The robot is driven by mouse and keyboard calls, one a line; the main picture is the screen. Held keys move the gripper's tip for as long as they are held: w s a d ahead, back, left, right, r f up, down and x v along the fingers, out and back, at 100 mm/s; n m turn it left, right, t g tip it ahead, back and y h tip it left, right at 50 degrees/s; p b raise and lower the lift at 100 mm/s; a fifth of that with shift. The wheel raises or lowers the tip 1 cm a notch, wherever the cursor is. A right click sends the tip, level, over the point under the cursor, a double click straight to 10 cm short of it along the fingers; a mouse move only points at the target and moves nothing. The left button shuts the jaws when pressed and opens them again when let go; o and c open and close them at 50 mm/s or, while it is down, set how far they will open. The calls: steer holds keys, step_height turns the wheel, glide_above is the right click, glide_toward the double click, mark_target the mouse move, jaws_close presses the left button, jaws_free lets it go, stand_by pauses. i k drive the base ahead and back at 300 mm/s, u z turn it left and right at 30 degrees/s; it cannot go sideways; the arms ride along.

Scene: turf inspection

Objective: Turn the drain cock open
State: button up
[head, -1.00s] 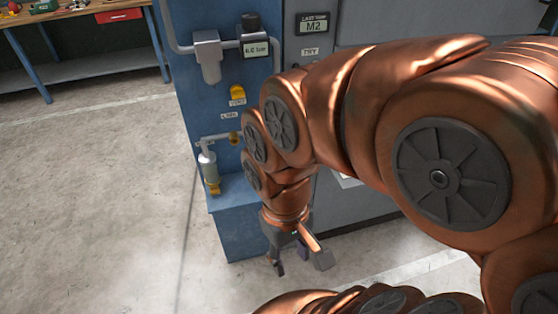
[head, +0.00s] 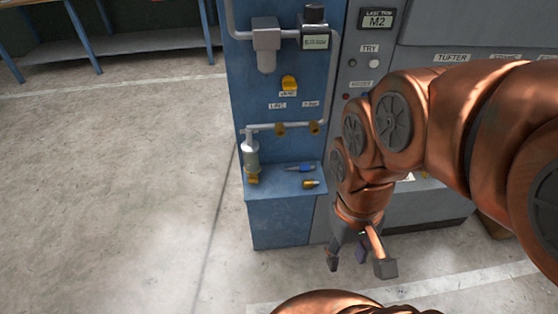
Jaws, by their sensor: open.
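A small yellow cock (head: 252,178) sits at the bottom of a clear-and-grey bowl (head: 251,155) on the left of the blue panel; I take it for the drain cock. Its exact handle angle is too small to tell. My gripper (head: 360,262) hangs from the copper arm, pointing down, with its fingers apart and nothing between them. It is to the right of the cock and lower in the picture, in front of the cabinet, not touching the cock.
A blue ledge (head: 262,212) juts out below the bowl. A blue fitting (head: 300,168) and a brass fitting (head: 311,184) lie on it. A yellow valve (head: 289,83) and grey pipes are above. Open floor (head: 120,190) lies to the left; a workbench (head: 130,44) stands behind.

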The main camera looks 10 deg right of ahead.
mark_target(253, 179)
steer(key=u, duration=2.55)
steer(key=k, duration=0.8)
steer(key=u, duration=0.6)
